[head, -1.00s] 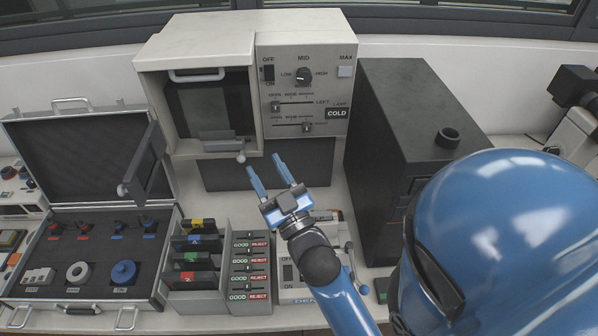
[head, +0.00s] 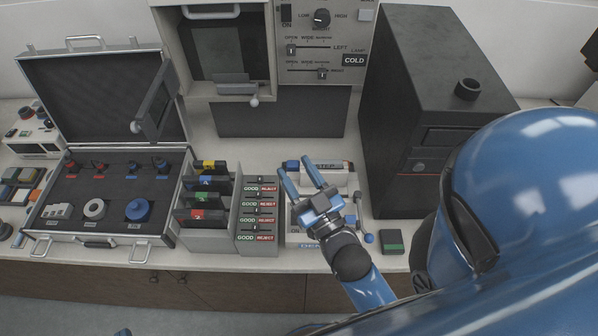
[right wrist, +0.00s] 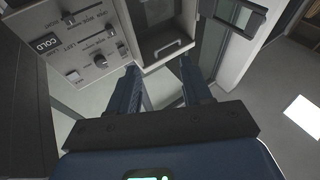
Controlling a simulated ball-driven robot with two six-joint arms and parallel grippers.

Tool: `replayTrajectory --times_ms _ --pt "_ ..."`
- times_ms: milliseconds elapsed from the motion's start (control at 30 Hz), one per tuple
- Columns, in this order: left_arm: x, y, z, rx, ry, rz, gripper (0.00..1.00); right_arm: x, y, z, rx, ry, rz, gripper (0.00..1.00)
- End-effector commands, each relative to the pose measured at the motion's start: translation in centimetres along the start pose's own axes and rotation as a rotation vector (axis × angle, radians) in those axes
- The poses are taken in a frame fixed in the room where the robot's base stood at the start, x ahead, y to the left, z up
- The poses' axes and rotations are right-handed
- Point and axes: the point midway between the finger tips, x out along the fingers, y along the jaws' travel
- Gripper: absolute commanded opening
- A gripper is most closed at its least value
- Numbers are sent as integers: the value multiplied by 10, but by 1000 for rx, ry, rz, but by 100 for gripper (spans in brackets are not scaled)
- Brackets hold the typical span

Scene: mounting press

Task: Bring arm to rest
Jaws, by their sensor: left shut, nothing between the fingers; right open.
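My right gripper (head: 303,174) has blue fingers spread apart with nothing between them. In the head view it shows in front of a small white device with a label, right of the GOOD/REJECT sorter. In the right wrist view its two fingers (right wrist: 166,84) are also apart, pointing toward the panel of the large machine. A small blue tip of my left gripper (head: 122,332) shows at the bottom edge of the head view, shut and empty, mostly cut off.
The large beige machine (head: 300,72) stands at the back, with a black cabinet (head: 410,100) to its right. An open case (head: 35,215) lies left of a rack of coloured cards (head: 205,240). A green-black block (head: 393,243) lies near the counter's front edge.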

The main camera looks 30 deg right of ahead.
Motion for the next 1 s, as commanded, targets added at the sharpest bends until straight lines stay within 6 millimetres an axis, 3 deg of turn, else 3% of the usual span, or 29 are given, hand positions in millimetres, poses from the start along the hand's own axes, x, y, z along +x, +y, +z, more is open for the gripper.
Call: replayTrajectory --times_ms 600,767,1000 --pt "0 0 0 0 0 0 0 -4 0 1 10 4 1 49" --pt "0 0 5 0 0 0 0 -37 -2 26 35 -76 -2 49" --pt "0 0 15 0 0 0 0 -108 -6 67 67 -249 -9 49"
